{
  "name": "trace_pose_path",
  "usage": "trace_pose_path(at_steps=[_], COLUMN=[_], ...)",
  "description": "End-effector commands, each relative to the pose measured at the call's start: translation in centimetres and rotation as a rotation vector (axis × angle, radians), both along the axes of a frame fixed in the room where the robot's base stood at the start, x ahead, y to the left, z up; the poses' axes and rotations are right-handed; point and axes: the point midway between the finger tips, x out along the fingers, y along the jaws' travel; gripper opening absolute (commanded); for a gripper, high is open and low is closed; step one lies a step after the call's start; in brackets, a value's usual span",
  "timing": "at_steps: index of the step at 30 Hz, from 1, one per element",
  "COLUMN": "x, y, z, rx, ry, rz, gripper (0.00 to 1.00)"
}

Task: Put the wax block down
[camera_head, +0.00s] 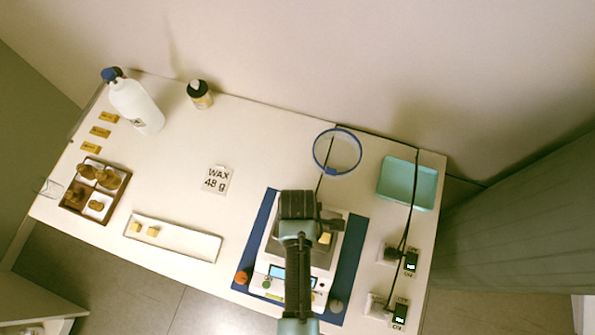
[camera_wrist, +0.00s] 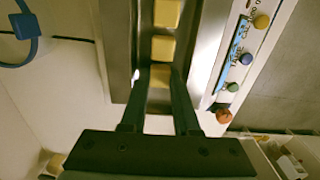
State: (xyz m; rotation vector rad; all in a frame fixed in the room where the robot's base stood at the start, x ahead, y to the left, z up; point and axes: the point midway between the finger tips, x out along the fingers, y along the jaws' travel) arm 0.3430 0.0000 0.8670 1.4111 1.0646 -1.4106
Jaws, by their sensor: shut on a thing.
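My gripper (camera_wrist: 160,82) is shut on a pale yellow wax block (camera_wrist: 160,74) in the wrist view. It is over the metal pan (camera_wrist: 121,60) of a scale. Two more wax blocks, a middle one (camera_wrist: 163,47) and a far one (camera_wrist: 167,13), sit in a line with it on the pan. I cannot tell whether the held block touches the pan. In the head view my arm hides much of the scale (camera_head: 262,268), and one wax block (camera_head: 325,238) shows beside it.
The scale stands on a blue mat (camera_head: 351,262). A white tray (camera_head: 190,242) holds two wax blocks. A card (camera_head: 217,179) reads "WAX 48 g". A teal tray (camera_head: 407,184), a blue ring (camera_head: 337,151), bottles and a brown compartment box (camera_head: 70,207) stand around.

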Motion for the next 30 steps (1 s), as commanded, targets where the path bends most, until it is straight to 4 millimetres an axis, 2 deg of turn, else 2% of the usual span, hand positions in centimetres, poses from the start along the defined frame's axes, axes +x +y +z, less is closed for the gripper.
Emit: trace_pose_path(at_steps=[1,3,11,15,20,30], x=[0.0,0.0,0.0,0.1,0.1,0.1], y=[0.0,0.0,0.0,0.0,0.0,0.0], z=[-0.1,0.0,0.1,0.9,3.5,10.3], rx=[0.0,0.0,0.0,0.0,0.001,0.0], ry=[0.0,0.0,0.0,-0.002,-0.005,-0.003], rz=[0.0,0.0,0.0,0.0,0.0,0.0], gripper=[0.35,0.42,0.42,0.42,0.42,0.42])
